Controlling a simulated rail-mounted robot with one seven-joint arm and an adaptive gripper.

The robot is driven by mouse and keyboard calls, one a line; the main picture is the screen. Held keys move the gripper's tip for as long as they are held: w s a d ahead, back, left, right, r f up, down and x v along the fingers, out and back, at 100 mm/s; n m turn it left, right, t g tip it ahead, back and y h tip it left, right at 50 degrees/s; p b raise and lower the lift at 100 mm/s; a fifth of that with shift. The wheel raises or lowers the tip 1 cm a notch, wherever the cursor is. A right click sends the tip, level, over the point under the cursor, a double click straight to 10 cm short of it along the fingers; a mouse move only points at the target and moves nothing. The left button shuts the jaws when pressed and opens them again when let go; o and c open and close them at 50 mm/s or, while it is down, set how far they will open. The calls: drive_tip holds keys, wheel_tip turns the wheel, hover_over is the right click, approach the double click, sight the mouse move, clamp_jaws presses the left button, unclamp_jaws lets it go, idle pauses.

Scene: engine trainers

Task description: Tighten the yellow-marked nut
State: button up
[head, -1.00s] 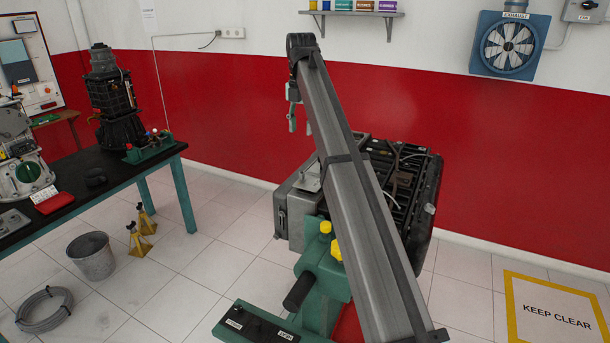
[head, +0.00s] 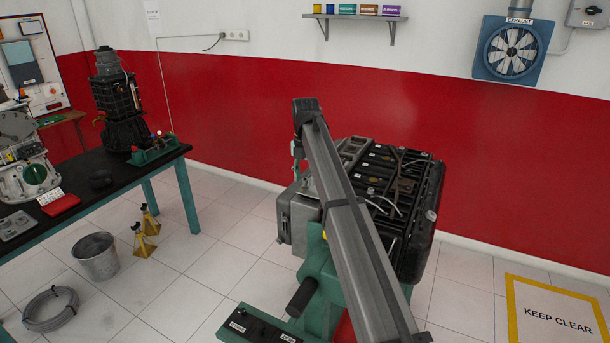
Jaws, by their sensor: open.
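The engine (head: 425,205), dark with a grey metal housing (head: 302,217) at its left, is in the middle of the head view on a green stand (head: 318,285). My long grey arm crosses in front of it and hides part of its top and front. Only a sliver of my gripper (head: 297,160) shows at the left of the arm's far end, above the grey housing. It is open; its fingertips are mostly hidden, and I cannot tell whether it touches anything. I cannot make out the yellow-marked nut.
A dark bench (head: 75,195) with other trainers stands at the left. A metal bucket (head: 96,256), yellow jack stands (head: 145,235) and a coiled hose (head: 50,308) are on the floor. A yellow-bordered keep-clear sign (head: 555,318) marks the floor at the right.

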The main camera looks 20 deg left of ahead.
clamp_jaws()
